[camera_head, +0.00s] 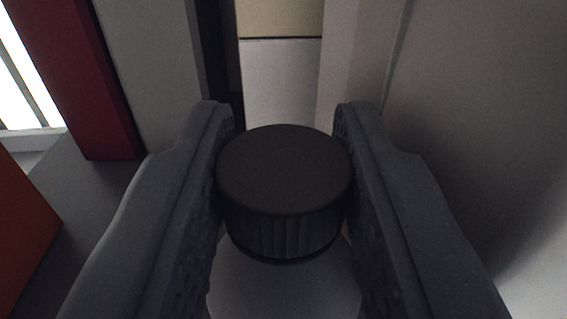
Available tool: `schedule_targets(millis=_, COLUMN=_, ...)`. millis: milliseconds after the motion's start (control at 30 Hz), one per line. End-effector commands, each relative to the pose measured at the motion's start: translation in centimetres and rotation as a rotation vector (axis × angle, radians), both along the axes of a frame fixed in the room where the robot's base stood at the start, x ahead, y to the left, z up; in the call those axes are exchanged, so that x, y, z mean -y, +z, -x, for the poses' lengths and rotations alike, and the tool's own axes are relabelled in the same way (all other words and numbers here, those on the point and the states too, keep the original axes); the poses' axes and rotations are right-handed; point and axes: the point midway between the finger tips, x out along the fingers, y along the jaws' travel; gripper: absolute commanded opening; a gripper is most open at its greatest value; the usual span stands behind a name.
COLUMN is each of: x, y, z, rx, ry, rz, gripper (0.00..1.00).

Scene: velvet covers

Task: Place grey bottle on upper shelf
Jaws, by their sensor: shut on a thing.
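A bottle with a dark ribbed round cap and a grey body (284,287) stands between the fingers of my gripper (285,185). My gripper is shut on it, with one finger pressed on each side of the cap. The cap faces the camera, and the lower part of the bottle is hidden below the frame. I cannot make out the upper shelf for certain in this view.
A dark red upright panel (75,75) and a bright window (25,75) are at the left. An orange surface (22,230) is at the lower left edge. A pale panel (278,85) shows ahead, and a large grey surface (480,120) fills the right.

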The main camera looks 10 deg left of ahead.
Motion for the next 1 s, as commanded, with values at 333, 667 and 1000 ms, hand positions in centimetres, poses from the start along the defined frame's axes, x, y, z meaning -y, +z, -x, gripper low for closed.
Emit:
schedule_targets(millis=333, x=0.0, y=0.0, z=0.1, rx=0.001, ry=0.001, rz=0.000, gripper=0.37)
schedule_targets(millis=667, x=0.1, y=0.0, z=1.0, rx=0.002, ry=0.002, rz=0.001, gripper=0.37)
schedule_targets(millis=1000, x=1.0, y=0.0, z=5.4, rx=0.005, ry=0.002, rz=-0.003, gripper=0.37)
